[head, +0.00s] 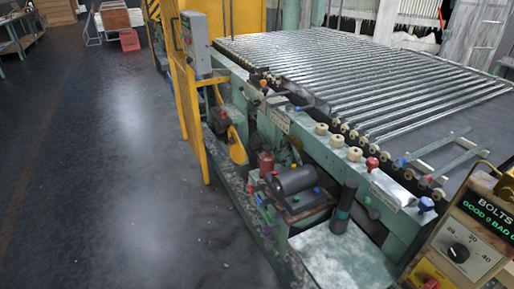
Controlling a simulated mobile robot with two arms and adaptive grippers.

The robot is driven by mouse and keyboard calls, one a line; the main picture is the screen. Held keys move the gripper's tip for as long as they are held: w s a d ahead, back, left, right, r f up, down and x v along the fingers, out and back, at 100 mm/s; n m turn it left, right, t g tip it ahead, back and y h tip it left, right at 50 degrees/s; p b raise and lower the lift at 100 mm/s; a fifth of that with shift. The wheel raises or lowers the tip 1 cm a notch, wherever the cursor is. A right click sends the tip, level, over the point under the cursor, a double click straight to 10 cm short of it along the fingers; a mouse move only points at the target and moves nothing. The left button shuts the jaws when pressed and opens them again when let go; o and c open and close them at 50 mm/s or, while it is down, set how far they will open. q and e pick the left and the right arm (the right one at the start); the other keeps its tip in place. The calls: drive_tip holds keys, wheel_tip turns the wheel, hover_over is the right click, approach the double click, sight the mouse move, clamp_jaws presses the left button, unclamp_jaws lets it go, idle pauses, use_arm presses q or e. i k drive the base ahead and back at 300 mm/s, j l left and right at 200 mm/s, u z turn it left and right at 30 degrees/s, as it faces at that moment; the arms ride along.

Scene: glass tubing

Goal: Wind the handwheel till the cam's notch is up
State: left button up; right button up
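I cannot make out a handwheel or a notched cam for certain in the head view. The long green machine (300,135) runs from the upper left to the lower right, with several small coloured knobs and pale rollers along its near rail. A yellow curved part (237,146) sits on its near side, and I cannot tell what it is. A brassy curved piece (508,180) is cut off by the right edge and is also unclear. Neither of my grippers is in view.
A control box (472,240) with a dial and a green "BOLTS" display stands at the lower right. A dark motor (295,182) sits low on the machine. Yellow guard panels (187,95) stand at its far end. The grey floor (110,180) at left is clear.

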sight(255, 148)
drive_tip(key=z, duration=0.4)
drive_tip(key=i+j+z, duration=0.45)
drive_tip(key=j, duration=0.15)
drive_tip(key=j+z, duration=0.25)
drive_tip(key=i+j+z, duration=0.1)
drive_tip(key=j+z, duration=0.15)
drive_tip(key=j, duration=0.15)
